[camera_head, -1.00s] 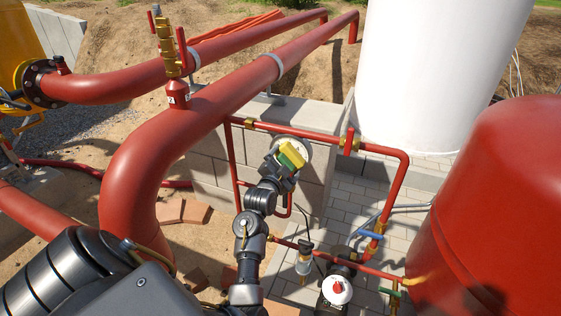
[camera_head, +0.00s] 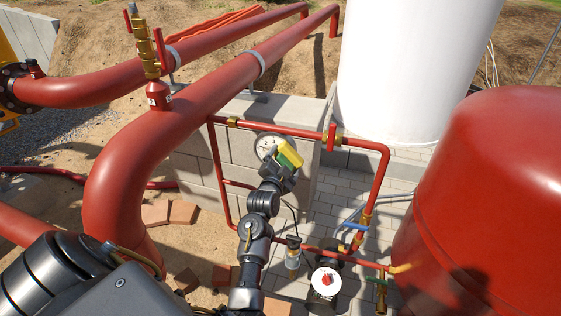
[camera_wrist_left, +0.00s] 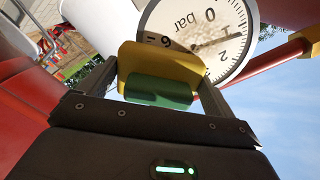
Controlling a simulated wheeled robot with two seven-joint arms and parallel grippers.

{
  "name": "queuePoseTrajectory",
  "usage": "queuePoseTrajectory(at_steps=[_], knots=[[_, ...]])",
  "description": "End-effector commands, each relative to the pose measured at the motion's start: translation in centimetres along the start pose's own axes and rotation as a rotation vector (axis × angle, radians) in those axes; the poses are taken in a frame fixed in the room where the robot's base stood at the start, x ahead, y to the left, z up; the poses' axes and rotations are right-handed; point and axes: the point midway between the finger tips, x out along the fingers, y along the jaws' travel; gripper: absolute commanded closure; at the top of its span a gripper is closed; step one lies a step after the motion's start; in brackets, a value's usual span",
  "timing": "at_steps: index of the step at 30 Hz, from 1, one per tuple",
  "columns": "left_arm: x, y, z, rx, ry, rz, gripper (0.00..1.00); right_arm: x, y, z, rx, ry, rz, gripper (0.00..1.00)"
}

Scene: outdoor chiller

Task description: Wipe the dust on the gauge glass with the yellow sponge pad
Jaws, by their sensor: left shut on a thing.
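The yellow sponge pad (camera_head: 291,152) has a green layer on the gripper side. My left gripper (camera_head: 284,163) is shut on it; the pad also shows between the two fingers in the left wrist view (camera_wrist_left: 160,60). The round white gauge (camera_head: 267,146) is on the red piping in front of the block wall. In the left wrist view the gauge face (camera_wrist_left: 205,35) shows "bar" and black numbers, and the pad covers its lower left part. I cannot tell whether the pad touches the glass. My right gripper is not in view.
Thin red pipes (camera_head: 290,131) frame the gauge, with a grey block wall (camera_head: 200,170) behind. A thick red pipe (camera_head: 130,165) stands left. A white tank (camera_head: 415,70) and a red vessel (camera_head: 490,180) stand right. A white-topped device (camera_head: 326,283) sits low.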

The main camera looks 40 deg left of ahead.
Motion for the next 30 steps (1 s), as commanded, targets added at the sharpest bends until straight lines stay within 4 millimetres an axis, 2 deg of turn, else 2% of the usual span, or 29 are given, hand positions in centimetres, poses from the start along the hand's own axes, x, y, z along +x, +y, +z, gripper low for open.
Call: queuePoseTrajectory(at_steps=[10,21,30], knots=[[-0.2,-0.1,0.0,0.001,0.002,0.001,0.28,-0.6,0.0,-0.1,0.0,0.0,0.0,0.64],[0.0,-2.2,2.1,0.003,-0.001,-0.001,0.28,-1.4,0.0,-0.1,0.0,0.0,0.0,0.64],[0.1,-2.5,2.5,0.0,0.0,-0.001,0.28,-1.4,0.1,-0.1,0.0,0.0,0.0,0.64]])
